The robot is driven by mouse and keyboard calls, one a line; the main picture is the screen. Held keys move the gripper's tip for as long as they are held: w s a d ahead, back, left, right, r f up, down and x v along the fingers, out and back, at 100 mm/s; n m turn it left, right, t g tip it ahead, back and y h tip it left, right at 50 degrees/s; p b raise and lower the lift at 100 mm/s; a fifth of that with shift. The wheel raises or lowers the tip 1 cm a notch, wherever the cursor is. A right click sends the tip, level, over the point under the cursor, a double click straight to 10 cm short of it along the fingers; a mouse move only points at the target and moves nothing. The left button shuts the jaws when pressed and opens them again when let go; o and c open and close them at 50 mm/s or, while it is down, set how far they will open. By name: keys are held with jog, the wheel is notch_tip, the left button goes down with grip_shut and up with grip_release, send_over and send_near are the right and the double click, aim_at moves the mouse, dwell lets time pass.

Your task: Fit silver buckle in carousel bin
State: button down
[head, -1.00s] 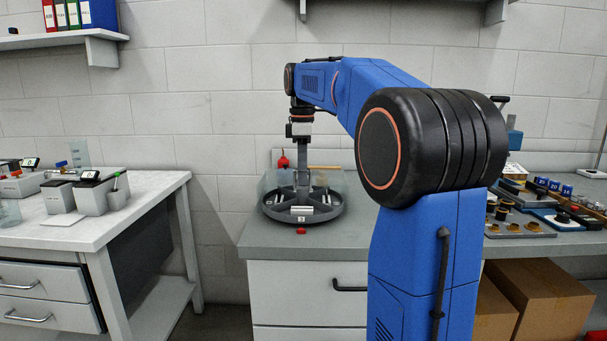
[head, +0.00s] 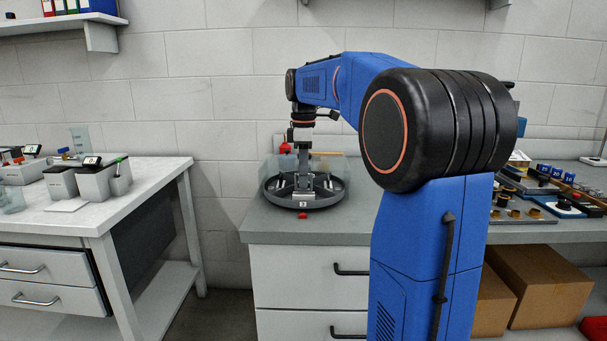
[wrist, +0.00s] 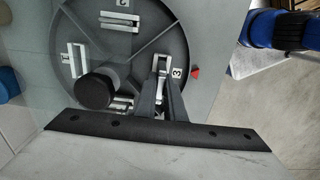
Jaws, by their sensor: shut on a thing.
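The carousel (head: 283,202) is a round dark grey tray on the grey counter; it also fills the left of the wrist view (wrist: 150,42). Its sectors hold pale slotted holders, with numbers 1, 2 and 3 readable. My gripper (wrist: 160,68) is over the sector marked 3, by the rim; in the head view the gripper (head: 304,188) points straight down at the carousel's near side. Its fingers are shut on a small silver piece, the silver buckle (wrist: 160,62), mostly hidden between the tips. I cannot tell whether the buckle touches the holder below.
A black hub knob (wrist: 95,91) stands close left of my fingers. A red pointer (head: 302,215) lies just outside the rim by the 3. A clear guard (head: 342,168) and a red object (head: 285,148) are behind the carousel. The counter's front left is clear.

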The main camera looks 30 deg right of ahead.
jog(key=shift+f, duration=1.05)
dwell(0.8)
jog(key=c, duration=1.8)
grip_release()
jog(key=shift+f, duration=0.1)
jog(key=shift+o, duration=0.2)
notch_tip(320, 180, up, 18)
jog(key=f, duration=0.1)
jog(key=s+a+f+m+t, duration=0.1)
jog(key=s+a+f+m, duration=0.2)
jog(key=s+a+f, duration=0.3)
jog(key=s+a+f+m+t, duration=0.1)
jog(key=s+a+f+m, duration=0.2)
jog(key=s+a+f, duration=0.45)
jog(key=s+a+f+m+t, duration=0.2)
jog(key=s+f+m, duration=0.3)
jog(key=s+f, duration=1.1)
notch_tip(320, 180, down, 4)
jog(key=shift+s+a+r+t, duration=0.15)
jog(key=shift+s+r+t, duration=0.05)
jog(key=shift+s+t, duration=0.2)
